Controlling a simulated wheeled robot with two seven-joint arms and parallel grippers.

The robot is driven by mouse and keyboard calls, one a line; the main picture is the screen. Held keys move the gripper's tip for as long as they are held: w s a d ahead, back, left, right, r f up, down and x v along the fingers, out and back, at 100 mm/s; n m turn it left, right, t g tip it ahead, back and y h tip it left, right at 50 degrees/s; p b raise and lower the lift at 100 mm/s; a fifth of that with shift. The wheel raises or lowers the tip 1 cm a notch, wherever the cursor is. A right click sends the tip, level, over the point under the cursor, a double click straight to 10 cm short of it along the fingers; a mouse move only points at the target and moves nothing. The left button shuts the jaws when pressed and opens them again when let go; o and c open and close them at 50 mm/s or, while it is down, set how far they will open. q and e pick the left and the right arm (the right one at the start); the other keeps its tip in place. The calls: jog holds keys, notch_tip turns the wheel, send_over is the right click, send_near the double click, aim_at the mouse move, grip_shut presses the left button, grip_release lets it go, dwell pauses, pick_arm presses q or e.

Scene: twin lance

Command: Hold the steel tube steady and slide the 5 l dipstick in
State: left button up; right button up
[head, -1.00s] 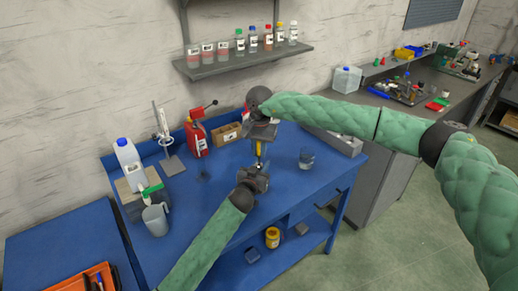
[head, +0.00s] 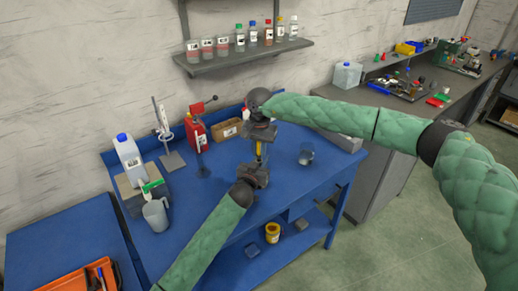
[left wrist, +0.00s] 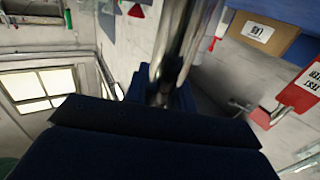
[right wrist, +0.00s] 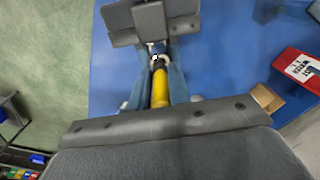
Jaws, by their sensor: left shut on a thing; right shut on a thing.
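My left gripper (head: 254,177) is shut on the steel tube, which shows as a shiny upright shaft in the left wrist view (left wrist: 180,45). My right gripper (head: 262,133) is directly above it, shut on the yellow grip of the dipstick (right wrist: 160,88). The yellow part also shows between the two grippers in the head view (head: 258,150). Dipstick and tube look roughly in line in the right wrist view, where my left gripper (right wrist: 165,20) lies beyond the grip. The jaws hide the tube's mouth, so I cannot tell how deep the dipstick sits.
Both grippers are over the blue workbench (head: 215,205). A glass beaker (head: 306,154) stands to their right. A red can (head: 196,133), a cardboard box (head: 227,130), a white jug (head: 128,155) and a grey pitcher (head: 156,214) stand left and behind. A bottle shelf (head: 245,60) hangs above.

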jog(key=shift+f, duration=1.05)
jog(key=o, duration=0.9)
notch_tip(320, 180, up, 12)
jog(key=shift+d+f, duration=0.1)
pick_arm(q)
jog(key=o, duration=1.1)
